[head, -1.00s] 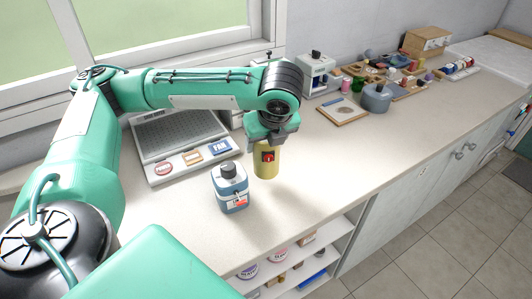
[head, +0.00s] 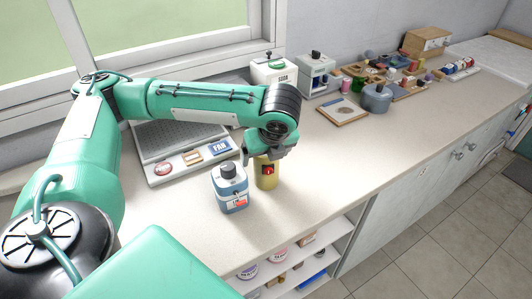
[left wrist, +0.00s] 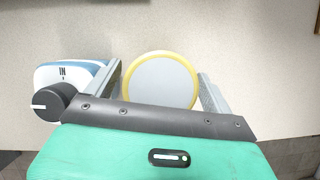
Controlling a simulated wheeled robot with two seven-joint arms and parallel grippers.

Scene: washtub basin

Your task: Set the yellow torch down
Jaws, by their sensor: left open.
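The yellow torch (head: 267,176) stands upright on the counter in the head view, with a red patch on its front. In the left wrist view I look down on its round grey top with a yellow rim (left wrist: 159,80). My left gripper (head: 262,152) is open around the torch's upper part, one finger on each side. In the left wrist view gaps show between the torch and both fingers (left wrist: 160,90). My right gripper is not in view.
A blue and white bottle (head: 231,190) with a dark cap stands close left of the torch; it also shows beside the finger in the left wrist view (left wrist: 70,78). A washboard-like tray (head: 160,150) lies behind. Counter to the right is clear, with a framed board (head: 342,111) farther back.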

